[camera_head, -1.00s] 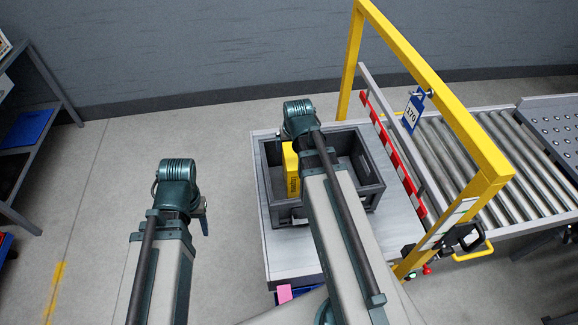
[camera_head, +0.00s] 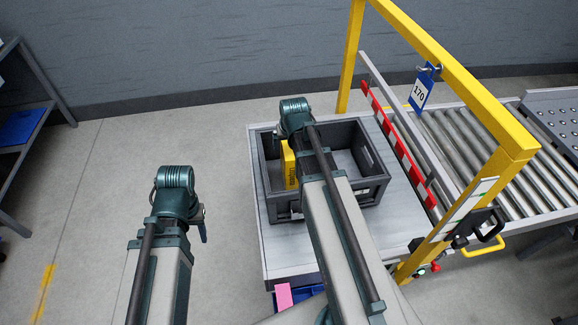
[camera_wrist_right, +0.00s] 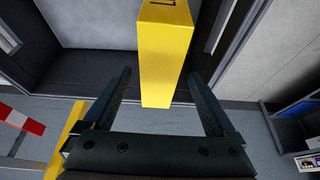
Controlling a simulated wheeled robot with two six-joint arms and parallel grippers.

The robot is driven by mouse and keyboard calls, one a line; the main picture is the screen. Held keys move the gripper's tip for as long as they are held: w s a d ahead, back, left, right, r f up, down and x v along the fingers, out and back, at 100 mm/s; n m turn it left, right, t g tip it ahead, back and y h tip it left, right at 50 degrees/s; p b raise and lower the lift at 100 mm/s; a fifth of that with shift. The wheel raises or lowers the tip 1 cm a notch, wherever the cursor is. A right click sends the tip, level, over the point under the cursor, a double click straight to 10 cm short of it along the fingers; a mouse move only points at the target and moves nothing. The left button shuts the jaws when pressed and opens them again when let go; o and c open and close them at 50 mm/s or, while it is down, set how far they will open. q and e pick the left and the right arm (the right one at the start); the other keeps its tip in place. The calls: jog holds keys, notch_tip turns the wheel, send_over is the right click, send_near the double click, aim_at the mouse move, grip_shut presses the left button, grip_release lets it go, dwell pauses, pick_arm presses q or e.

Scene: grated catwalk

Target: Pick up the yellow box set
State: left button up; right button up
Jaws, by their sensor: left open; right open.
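The yellow box (camera_head: 290,167) stands upright in the left part of a dark grey crate (camera_head: 330,203), partly hidden by my right arm. In the right wrist view the yellow box (camera_wrist_right: 166,55) lies between the two open fingers of my right gripper (camera_wrist_right: 161,76), with a gap on both sides. The right fingers are hidden behind the wrist in the head view. My left gripper (camera_head: 203,226) hangs over bare floor left of the crate, mostly hidden by its wrist, and holds nothing visible.
The crate rests on a grey table (camera_head: 285,252). To its right stand a yellow frame (camera_head: 468,95) with a blue 170 tag (camera_head: 421,92), a red and white bar (camera_head: 399,146) and a roller conveyor (camera_head: 470,150). A shelf (camera_head: 22,128) stands far left.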

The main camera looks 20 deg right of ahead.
jog(key=shift+b+x, duration=2.35)
jog(key=shift+x, duration=0.2)
jog(key=shift+s+f, duration=0.15)
jog(key=shift+f, duration=0.15)
jog(key=shift+c, duration=0.3)
grip_shut()
